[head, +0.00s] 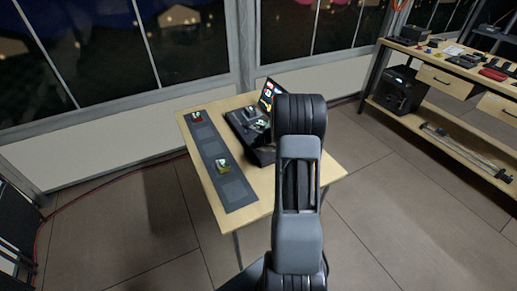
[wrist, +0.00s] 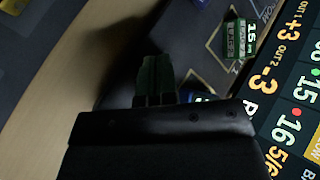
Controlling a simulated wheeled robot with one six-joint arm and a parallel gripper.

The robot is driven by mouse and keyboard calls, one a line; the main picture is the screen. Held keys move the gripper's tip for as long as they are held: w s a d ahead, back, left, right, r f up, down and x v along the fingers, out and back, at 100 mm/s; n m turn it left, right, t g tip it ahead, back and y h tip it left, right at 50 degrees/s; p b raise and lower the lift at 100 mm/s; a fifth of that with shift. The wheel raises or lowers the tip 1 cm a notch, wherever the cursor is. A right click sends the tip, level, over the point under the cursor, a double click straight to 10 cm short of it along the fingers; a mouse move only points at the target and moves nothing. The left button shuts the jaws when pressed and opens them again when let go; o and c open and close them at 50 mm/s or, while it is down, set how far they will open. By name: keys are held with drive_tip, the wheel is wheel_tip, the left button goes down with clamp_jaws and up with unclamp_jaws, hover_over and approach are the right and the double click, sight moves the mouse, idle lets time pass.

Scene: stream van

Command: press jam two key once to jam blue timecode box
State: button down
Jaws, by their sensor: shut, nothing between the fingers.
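My gripper (wrist: 156,66) shows in the wrist view with its dark fingers together and nothing between them. In the head view my own arm hides it. The fingers are over or beside a dark panel (wrist: 190,45) with thin outlines; I cannot tell whether they touch it. A small blue thing (wrist: 200,97), perhaps the blue timecode box, is partly hidden just right of the fingers. A small green box (wrist: 236,38) with white lettering sits on the panel farther up and right. I cannot make out the jam two key.
A lit screen (wrist: 295,90) with large figures is close on the right; it stands tilted on the table (head: 262,200) in the head view (head: 268,95). A workbench (head: 440,68) stands right.

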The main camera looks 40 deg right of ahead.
drive_tip(key=shift+f+b, duration=0.8)
drive_tip(key=shift+b, duration=0.35)
idle(0.8)
drive_tip(key=shift+r, duration=0.1)
drive_tip(key=shift+r+p, duration=0.55)
drive_tip(key=shift+r, duration=0.15)
idle(0.3)
drive_tip(key=shift+r+p, duration=1.95)
drive_tip(key=shift+r, duration=0.6)
